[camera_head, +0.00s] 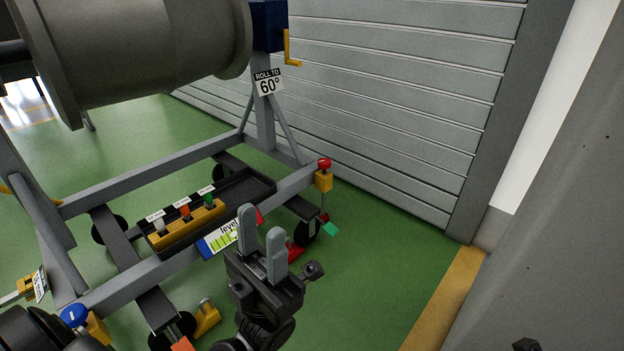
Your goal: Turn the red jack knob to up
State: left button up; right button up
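The red jack knob (324,163) sits on top of a yellow jack body (323,181) at the stand's right corner, near the shutter wall. A thin rod runs down from this jack to a small red part near the floor, beside a green tag (331,229). My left gripper (262,240) is in the middle, pointing up, with its two grey fingers apart and nothing between them. In the picture it is below and left of the red knob, clear of it. It hides part of the stand's rail and a red part behind it. My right gripper's fingers are not seen.
The grey stand (150,170) carries a large grey cylinder (140,45) and a "ROLL TO 60°" sign (267,83). A tray (255,188) holds coloured pegs. A blue knob (74,315) is lower left. A shutter wall (400,90) stands behind. Green floor right of my gripper is clear.

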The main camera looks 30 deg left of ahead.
aim_at(322, 162)
jog(key=z, duration=0.95)
jog(key=i, duration=1.8)
jog(key=u, duration=0.95)
jog(key=i, duration=0.5)
jog(key=u, duration=0.6)
